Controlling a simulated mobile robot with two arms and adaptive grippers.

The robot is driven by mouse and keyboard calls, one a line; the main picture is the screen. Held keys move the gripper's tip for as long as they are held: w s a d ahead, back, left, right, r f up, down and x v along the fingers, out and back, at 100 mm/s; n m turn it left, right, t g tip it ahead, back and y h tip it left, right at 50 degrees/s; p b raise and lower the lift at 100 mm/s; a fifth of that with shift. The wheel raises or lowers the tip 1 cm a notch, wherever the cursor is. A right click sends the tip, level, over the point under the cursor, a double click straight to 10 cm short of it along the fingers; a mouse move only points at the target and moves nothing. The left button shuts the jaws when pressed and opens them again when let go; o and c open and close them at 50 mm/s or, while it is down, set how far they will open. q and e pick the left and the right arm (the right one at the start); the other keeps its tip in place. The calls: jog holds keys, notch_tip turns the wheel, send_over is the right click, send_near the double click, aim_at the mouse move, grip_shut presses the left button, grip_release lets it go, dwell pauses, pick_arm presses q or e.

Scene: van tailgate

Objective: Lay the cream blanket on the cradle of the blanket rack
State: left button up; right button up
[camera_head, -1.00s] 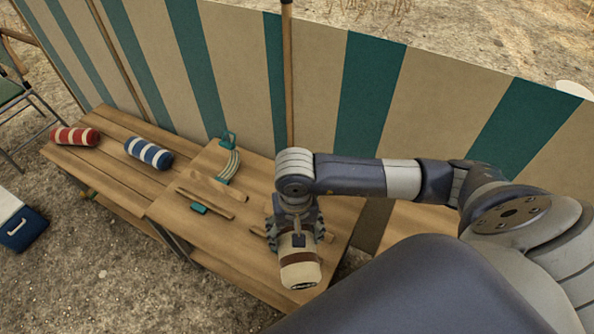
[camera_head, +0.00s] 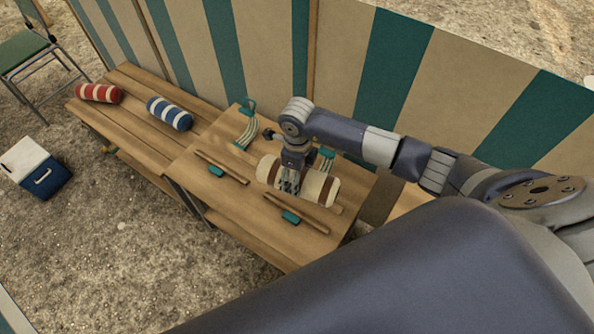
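The cream blanket (camera_head: 319,188) is a roll with brown bands. My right gripper (camera_head: 288,181) comes down on it from above and is shut around its middle. The blanket rack has wooden rails (camera_head: 298,214) with teal feet and curved pale slats (camera_head: 247,131) with teal ends. It stands on the right part of the wooden table. I cannot tell whether the blanket touches the cradle. My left gripper is not in view.
A red-and-white roll (camera_head: 99,93) and a blue-and-white roll (camera_head: 169,113) lie on the left part of the table (camera_head: 135,88). A striped windbreak (camera_head: 345,65) stands behind. A blue-and-white cooler (camera_head: 37,168) and a green chair (camera_head: 25,50) are on the ground at left.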

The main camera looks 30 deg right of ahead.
jog(key=shift+w+d+f+m, duration=0.15)
jog(key=shift+w+m, duration=0.15)
jog(key=shift+m, duration=0.6)
jog(key=shift+f, duration=0.2)
jog(key=b, duration=0.7)
send_over(297, 200)
notch_tip(297, 200, down, 9)
jog(key=shift+f, duration=0.1)
jog(key=o, duration=1.4)
notch_tip(297, 200, up, 12)
jog(key=shift+r, duration=0.1)
